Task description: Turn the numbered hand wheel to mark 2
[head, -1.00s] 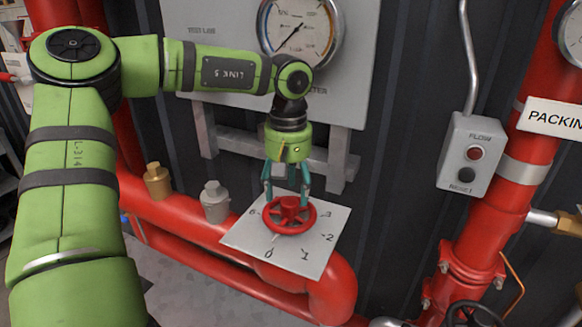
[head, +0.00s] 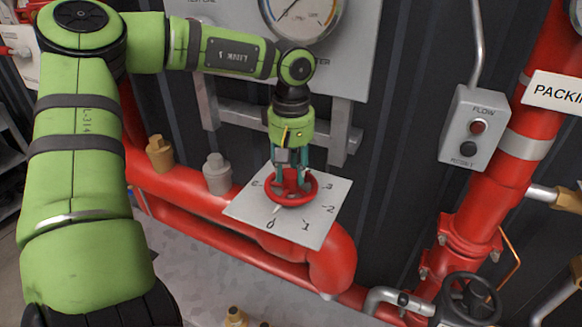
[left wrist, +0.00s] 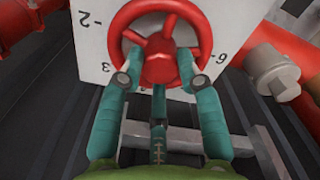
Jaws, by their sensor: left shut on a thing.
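The red hand wheel (head: 312,198) sits on a pale square plate (head: 318,232) with numbers around it; 0, 1, 2 and 3 read along its front and right side. A white mark beside the wheel points near 0. My left gripper (head: 291,180) reaches down from above and is shut on the wheel's hub. In the left wrist view the teal fingers (left wrist: 160,84) close around the red hub (left wrist: 160,66), inside the rim. The 2 and 6 show on the plate there. My right gripper is not in view.
A red pipe (head: 190,190) runs under the plate, with a brass fitting (head: 160,154) and a grey fitting (head: 217,172) to the left. A gauge (head: 303,15) hangs above. A FLOW box (head: 473,128) and a black valve wheel (head: 470,300) stand to the right.

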